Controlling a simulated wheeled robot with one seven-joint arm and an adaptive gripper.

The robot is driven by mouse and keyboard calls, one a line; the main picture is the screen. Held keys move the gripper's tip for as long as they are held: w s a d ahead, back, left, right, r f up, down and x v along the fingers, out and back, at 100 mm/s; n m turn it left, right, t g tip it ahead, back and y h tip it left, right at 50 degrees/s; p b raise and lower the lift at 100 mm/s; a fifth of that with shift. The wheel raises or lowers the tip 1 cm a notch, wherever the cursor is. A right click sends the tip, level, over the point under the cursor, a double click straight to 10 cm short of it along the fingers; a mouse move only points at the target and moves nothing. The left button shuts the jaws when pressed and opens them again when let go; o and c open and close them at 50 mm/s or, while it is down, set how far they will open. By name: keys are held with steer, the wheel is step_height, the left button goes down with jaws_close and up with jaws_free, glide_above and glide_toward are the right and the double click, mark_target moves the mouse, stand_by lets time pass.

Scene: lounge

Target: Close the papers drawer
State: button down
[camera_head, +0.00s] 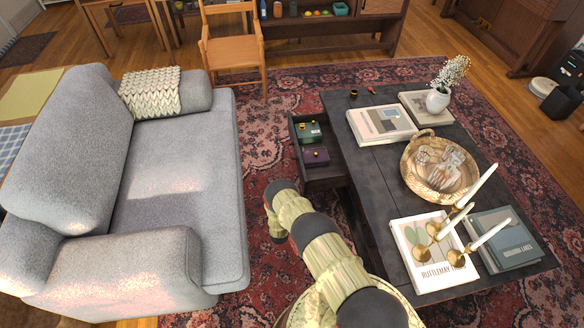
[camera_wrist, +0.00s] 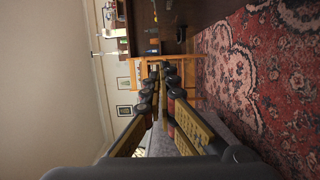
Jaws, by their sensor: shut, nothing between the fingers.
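An open drawer (camera_head: 322,172) sticks out from the left long side of the dark coffee table (camera_head: 375,167). A green box (camera_head: 309,132) and a purple box (camera_head: 316,156) lie in it; whether it holds papers I cannot tell. My arm reaches up from the bottom of the head view, between the sofa and the table, just below the drawer. My gripper (camera_wrist: 163,72) shows in the wrist view, its fingers drawn together with nothing held. In the head view I cannot make out its fingertips. The drawer is not recognisable in the wrist view, which is turned sideways.
A grey sofa (camera_head: 172,175) stands left of my arm, leaving a narrow strip of rug (camera_head: 262,140). A wooden chair (camera_head: 232,55) stands beyond. The table bears books (camera_head: 380,125), a basket (camera_head: 412,178), a white vase (camera_head: 437,101) and candlesticks (camera_head: 462,222).

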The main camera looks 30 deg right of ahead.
steer(key=w+d+b, duration=0.5)
steer(key=w+d, duration=0.2)
steer(key=d, duration=0.2)
steer(key=shift+w, duration=0.25)
steer(key=shift+f, duration=0.1)
